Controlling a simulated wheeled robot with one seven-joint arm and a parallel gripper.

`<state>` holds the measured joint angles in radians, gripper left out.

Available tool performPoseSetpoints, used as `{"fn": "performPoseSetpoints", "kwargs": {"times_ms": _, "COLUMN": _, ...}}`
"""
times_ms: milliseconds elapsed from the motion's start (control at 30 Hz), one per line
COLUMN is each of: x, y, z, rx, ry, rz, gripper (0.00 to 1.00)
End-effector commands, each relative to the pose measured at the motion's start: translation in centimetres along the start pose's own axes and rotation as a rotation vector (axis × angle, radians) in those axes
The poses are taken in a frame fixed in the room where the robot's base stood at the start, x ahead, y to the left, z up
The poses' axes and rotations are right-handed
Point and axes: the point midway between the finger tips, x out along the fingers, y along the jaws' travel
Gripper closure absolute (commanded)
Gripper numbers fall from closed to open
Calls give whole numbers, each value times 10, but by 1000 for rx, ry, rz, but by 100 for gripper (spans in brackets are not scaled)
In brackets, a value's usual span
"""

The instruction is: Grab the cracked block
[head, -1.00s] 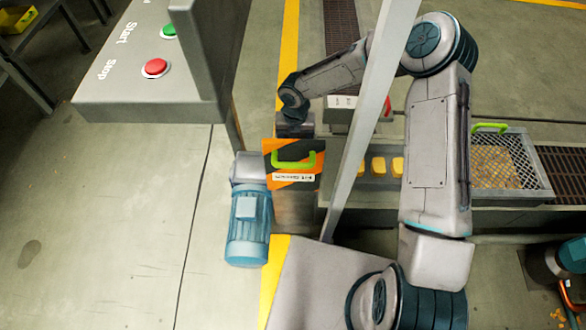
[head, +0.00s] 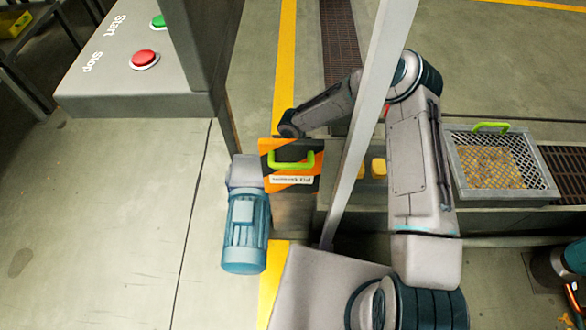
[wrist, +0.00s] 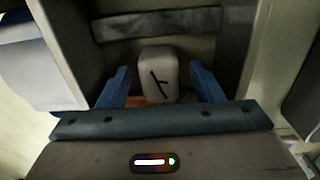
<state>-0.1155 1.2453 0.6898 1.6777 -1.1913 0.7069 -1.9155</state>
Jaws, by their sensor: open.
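The cracked block (wrist: 158,72) shows in the wrist view as a pale, rounded block with a dark crack mark on its face. It stands inside a narrow grey recess. My gripper (wrist: 158,90) is open, with one blue finger on each side of the block and gaps between them. In the head view my arm reaches down behind the striped hatch, and the gripper and the cracked block are hidden there.
A black-and-orange striped hatch (head: 291,166) with a green handle stands beside a blue motor (head: 246,225). Yellow blocks (head: 378,168) sit on the machine behind a slanting post (head: 365,130). A mesh basket (head: 498,165) is at right. Recess walls lie close around the gripper.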

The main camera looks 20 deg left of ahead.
Motion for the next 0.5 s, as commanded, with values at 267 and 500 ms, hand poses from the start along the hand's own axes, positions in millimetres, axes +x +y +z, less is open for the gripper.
{"fn": "performPoseSetpoints", "kwargs": {"times_ms": 267, "x": 3, "y": 0, "z": 0, "rx": 0, "ry": -1, "rz": 0, "gripper": 51}}
{"fn": "performPoseSetpoints", "kwargs": {"times_ms": 500, "x": 2, "y": 0, "z": 0, "rx": 0, "ry": -1, "rz": 0, "gripper": 89}}
